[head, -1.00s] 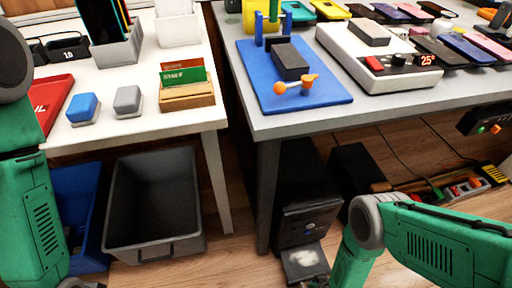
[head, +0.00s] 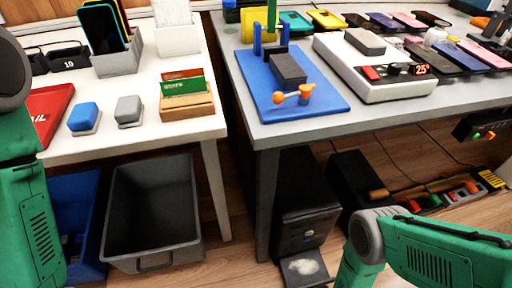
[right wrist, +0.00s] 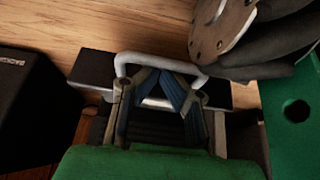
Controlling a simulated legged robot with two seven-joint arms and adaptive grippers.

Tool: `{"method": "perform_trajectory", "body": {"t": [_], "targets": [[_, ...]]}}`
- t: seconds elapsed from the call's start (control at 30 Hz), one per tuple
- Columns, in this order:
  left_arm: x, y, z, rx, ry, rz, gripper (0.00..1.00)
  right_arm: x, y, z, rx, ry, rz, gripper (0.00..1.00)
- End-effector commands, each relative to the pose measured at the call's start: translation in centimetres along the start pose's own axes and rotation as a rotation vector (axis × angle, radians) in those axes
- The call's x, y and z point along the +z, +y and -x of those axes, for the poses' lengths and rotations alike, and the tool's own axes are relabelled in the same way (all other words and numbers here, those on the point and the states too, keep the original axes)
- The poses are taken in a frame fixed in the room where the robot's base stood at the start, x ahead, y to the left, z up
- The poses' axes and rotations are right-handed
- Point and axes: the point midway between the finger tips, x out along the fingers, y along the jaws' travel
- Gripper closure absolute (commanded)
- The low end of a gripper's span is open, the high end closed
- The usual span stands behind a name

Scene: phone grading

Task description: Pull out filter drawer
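The filter drawer (head: 303,267) is a dark tray with a whitish patch inside. It sticks out from the foot of the black box (head: 302,205) under the right table. In the right wrist view a pale U-shaped handle (right wrist: 150,58) stands in front of a dark slab (right wrist: 92,68). My right gripper (right wrist: 160,74) has its fingers drawn together at this handle; the exact contact is partly hidden. In the head view my right arm (head: 430,250) is low at the right and its gripper is out of frame. My left arm (head: 30,215) shows at the left edge; its gripper is not visible.
A grey bin (head: 152,215) and a blue bin (head: 75,225) stand under the white table (head: 140,145). A table leg (head: 266,205) is close beside the black box.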

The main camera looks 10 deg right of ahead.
Motion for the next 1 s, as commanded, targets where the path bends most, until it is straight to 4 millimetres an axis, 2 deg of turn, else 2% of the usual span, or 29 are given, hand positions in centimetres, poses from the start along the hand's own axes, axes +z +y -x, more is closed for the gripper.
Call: {"method": "perform_trajectory", "body": {"t": [0.03,0.43,0.8,1.0], "targets": [[0.0,0.0,0.0,0.000,0.000,0.000,0.60,7.4,0.5,2.6,0.003,-0.149,-0.002,1.00],[0.0,0.0,0.2,0.000,0.000,0.000,0.60,7.3,0.5,2.8,0.002,-0.149,-0.002,1.00],[-0.1,0.0,1.8,0.000,0.000,0.000,0.60,6.3,0.4,4.4,0.000,-0.150,-0.003,1.00],[-0.1,0.0,2.5,0.000,0.000,0.000,0.60,5.2,0.1,5.1,-0.002,-0.137,0.000,1.00]]}}
